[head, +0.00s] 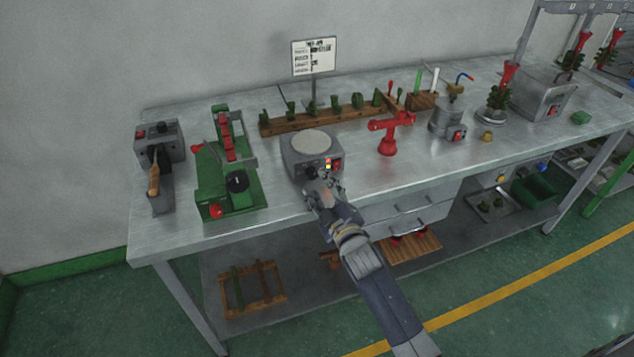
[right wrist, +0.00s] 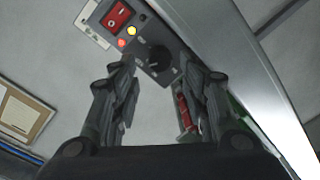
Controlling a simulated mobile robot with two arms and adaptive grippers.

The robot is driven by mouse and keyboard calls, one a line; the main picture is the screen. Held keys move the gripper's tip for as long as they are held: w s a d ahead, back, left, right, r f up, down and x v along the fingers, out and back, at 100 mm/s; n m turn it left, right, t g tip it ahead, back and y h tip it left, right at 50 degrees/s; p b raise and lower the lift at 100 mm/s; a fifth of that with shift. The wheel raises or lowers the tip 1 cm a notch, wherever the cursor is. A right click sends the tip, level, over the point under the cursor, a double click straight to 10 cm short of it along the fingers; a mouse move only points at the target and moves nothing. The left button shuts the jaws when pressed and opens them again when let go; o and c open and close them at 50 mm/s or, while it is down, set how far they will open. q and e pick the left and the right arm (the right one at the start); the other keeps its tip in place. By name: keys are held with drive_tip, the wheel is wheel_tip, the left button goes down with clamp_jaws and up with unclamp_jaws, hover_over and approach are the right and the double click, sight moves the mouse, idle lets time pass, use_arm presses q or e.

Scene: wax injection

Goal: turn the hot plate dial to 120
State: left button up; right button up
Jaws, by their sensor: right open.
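The hot plate (head: 297,155) is a grey box with a round pale top, standing near the front edge of the bench. Its front panel carries a red switch and small lit lamps. The black dial (right wrist: 157,57) shows in the right wrist view on that panel, beside the red switch (right wrist: 116,15). My right gripper (head: 317,181) is at the front of the hot plate and covers the dial in the head view. In the right wrist view my right gripper (right wrist: 165,85) is open, with the dial just beyond and between its fingertips. The dial's setting is too small to read. My left gripper is not in view.
A green machine (head: 232,195) stands left of the hot plate and a red stand (head: 388,140) stands right of it. A wooden rack (head: 335,117) and a sign (head: 313,57) are behind. Drawers (head: 405,208) hang below the bench (head: 168,240).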

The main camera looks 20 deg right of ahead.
drive_tip(key=s, duration=0.3)
drive_tip(key=shift+s+d+f, duration=0.1)
drive_tip(key=shift+s+d, duration=0.1)
drive_tip(key=shift+s, duration=0.65)
drive_tip(key=shift+r, duration=0.2)
